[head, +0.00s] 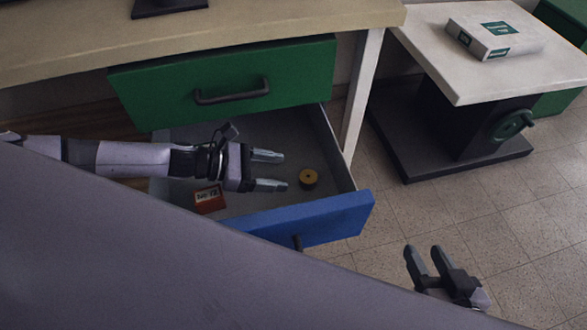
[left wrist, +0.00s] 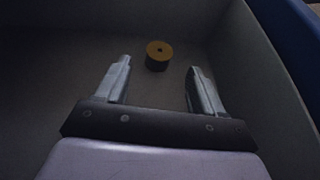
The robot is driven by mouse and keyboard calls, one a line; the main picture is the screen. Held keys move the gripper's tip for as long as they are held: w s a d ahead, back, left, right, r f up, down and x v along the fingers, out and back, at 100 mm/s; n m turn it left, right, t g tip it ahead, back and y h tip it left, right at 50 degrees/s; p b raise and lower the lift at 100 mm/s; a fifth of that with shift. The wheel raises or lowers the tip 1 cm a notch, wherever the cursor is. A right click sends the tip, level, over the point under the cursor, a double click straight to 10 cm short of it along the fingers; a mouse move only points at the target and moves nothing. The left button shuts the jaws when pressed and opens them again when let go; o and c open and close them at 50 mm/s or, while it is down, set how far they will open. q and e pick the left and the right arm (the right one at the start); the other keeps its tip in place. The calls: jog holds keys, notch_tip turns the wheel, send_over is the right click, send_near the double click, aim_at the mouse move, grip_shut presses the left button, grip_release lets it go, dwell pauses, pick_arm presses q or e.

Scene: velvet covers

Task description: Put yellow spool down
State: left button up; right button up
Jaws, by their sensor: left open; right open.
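The yellow spool (head: 308,179) is a short dark cylinder with a yellow top. It stands upright on the floor of the open blue-fronted drawer (head: 335,216), near the drawer's right wall. It also shows in the left wrist view (left wrist: 159,55), just beyond the fingertips and between their lines. My left gripper (head: 276,171) is open and empty, reaching over the drawer from the left, with a small gap to the spool. In the left wrist view its fingers (left wrist: 158,78) are spread apart. My right gripper (head: 423,250) is open and empty above the floor, right of the drawer.
A red box (head: 209,199) lies in the drawer below my left gripper in the picture. A closed green drawer (head: 230,85) sits above, under the desk top (head: 280,25). A white side table (head: 480,75) with a white box (head: 497,38) stands at right. Tiled floor is clear.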

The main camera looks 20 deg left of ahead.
pick_arm(q)
jog(key=shift+v, duration=2.6)
